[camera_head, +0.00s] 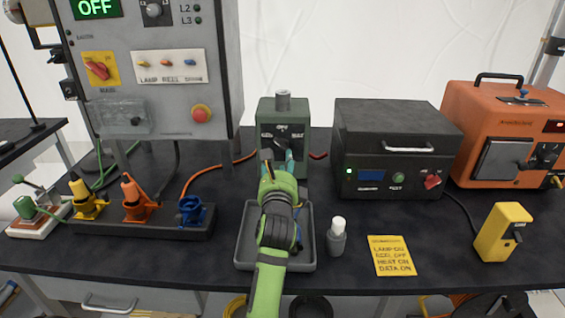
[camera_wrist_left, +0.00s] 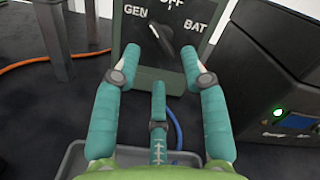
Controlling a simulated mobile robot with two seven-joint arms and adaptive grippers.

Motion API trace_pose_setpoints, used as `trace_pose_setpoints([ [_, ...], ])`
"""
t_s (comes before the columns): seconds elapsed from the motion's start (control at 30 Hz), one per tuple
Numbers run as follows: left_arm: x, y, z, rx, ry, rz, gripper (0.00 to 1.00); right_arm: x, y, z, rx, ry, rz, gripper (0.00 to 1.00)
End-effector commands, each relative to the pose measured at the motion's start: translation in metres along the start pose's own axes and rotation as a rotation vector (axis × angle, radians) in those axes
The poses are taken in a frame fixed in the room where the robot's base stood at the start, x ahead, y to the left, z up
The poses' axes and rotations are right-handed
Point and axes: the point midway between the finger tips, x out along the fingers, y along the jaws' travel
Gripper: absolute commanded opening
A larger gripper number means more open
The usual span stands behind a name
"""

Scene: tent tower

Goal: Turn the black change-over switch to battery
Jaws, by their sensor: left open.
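The black change-over switch (camera_head: 280,146) is on the front of a green box (camera_head: 266,115). In the left wrist view the switch (camera_wrist_left: 163,42) has a dark bar-shaped knob, standing slanted, with GEN at its left, OFF above and BAT at its right. My left gripper (camera_head: 279,168) is in front of the box. In the left wrist view its teal fingers (camera_wrist_left: 161,54) are spread open, one on each side of the knob, with a third finger below. I cannot tell whether they touch it. My right gripper is not in view.
A grey tray (camera_head: 242,250) lies under my left arm. A black power unit (camera_head: 392,135) stands close at the right, and a grey panel (camera_head: 160,90) at the left.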

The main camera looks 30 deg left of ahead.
Motion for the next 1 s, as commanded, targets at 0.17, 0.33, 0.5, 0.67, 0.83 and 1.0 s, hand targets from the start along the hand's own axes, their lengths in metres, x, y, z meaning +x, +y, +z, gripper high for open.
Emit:
trace_pose_setpoints([
  [0.17, 0.009, 0.003, -0.010, -0.070, 0.044, 0.023, 0.44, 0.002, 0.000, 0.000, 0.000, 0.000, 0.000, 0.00],
  [0.33, 0.032, 0.002, -0.010, -0.068, 0.044, 0.022, 0.44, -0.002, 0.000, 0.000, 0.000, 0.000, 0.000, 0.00],
  [0.5, 0.056, 0.003, -0.011, -0.066, 0.043, 0.022, 0.44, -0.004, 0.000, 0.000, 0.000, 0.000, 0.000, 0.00],
  [0.67, 0.069, 0.004, -0.012, -0.065, 0.042, 0.022, 0.44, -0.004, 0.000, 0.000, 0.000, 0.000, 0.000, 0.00],
  [0.83, 0.073, 0.004, -0.013, -0.065, 0.042, 0.021, 0.44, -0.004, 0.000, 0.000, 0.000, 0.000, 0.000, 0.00],
  [1.0, 0.073, 0.004, -0.012, -0.064, 0.042, 0.021, 0.44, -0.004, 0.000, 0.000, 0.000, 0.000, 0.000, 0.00],
])
